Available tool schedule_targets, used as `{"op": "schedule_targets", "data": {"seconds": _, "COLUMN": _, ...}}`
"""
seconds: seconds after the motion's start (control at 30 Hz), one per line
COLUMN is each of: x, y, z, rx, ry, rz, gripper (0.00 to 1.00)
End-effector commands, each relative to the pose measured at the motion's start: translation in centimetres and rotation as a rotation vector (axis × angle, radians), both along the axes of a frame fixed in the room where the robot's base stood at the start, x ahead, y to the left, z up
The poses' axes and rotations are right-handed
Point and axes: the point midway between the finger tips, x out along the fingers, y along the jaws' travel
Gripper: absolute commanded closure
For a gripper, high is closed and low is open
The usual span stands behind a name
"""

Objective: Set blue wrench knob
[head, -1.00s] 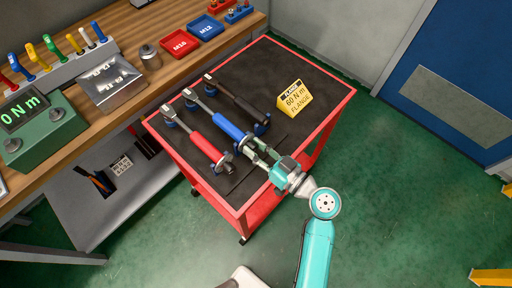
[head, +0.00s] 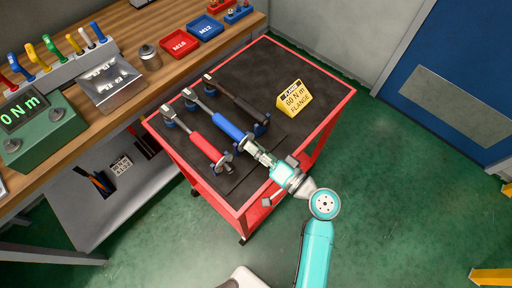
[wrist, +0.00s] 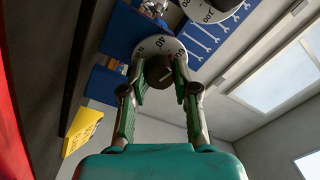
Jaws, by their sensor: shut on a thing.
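The blue wrench (head: 228,128) lies in its rests on the cart's dark top, between the red wrench (head: 204,145) and the black wrench (head: 236,99). My gripper (head: 252,148) is at the blue wrench's near end. In the wrist view its fingers (wrist: 163,78) are shut on the dark knob (wrist: 159,72), one on each side. A pale dial (wrist: 155,46) with dark numbers, 40 among them, shows behind the knob. The exact setting cannot be read. A yellow sign (head: 294,98) on the cart reads 60 N m, FLANGE.
The red cart (head: 335,107) stands beside a wooden workbench (head: 150,85). The red wrench's end is close to my gripper's left. Another dial (wrist: 214,10) shows at the top of the wrist view.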

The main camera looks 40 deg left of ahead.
Motion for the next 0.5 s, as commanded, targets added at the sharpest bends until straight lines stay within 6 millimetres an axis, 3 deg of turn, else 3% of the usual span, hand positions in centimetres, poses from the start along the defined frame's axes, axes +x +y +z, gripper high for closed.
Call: {"op": "schedule_targets", "data": {"seconds": 0.5, "x": 0.03, "y": -0.01, "z": -0.05, "rx": 0.017, "ry": 0.212, "rz": -0.001, "gripper": 1.0}}
